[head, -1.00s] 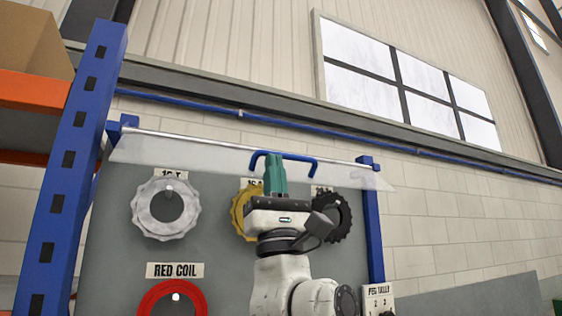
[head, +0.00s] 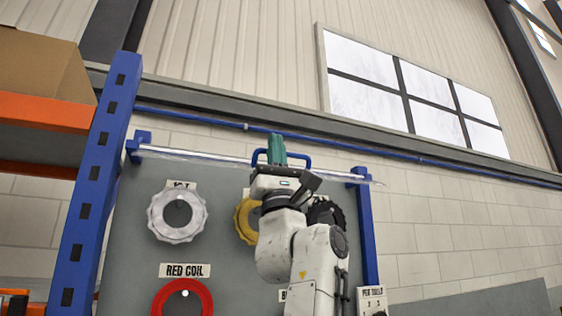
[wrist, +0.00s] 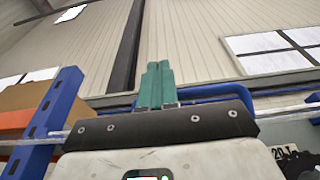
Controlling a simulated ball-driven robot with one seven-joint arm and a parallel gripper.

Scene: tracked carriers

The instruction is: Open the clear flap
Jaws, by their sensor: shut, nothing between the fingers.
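The clear flap (head: 205,157) shows in the head view as a thin, almost edge-on strip along the rail at the top of the grey board. Its blue handle (head: 307,160) stands at the strip, and it also shows in the wrist view (wrist: 215,91) just behind my fingers. My gripper (head: 276,146) is shut with its green fingers together, pointing up at the left part of the handle. The fingers (wrist: 157,85) hold nothing; whether they touch the handle or flap I cannot tell.
The grey board (head: 228,205) carries a white gear (head: 158,228), a yellow gear (head: 241,224), a black gear (head: 338,214) and a red coil (head: 160,300). A blue rack post (head: 97,190) stands close at left, with a cardboard box (head: 40,62) on an orange shelf.

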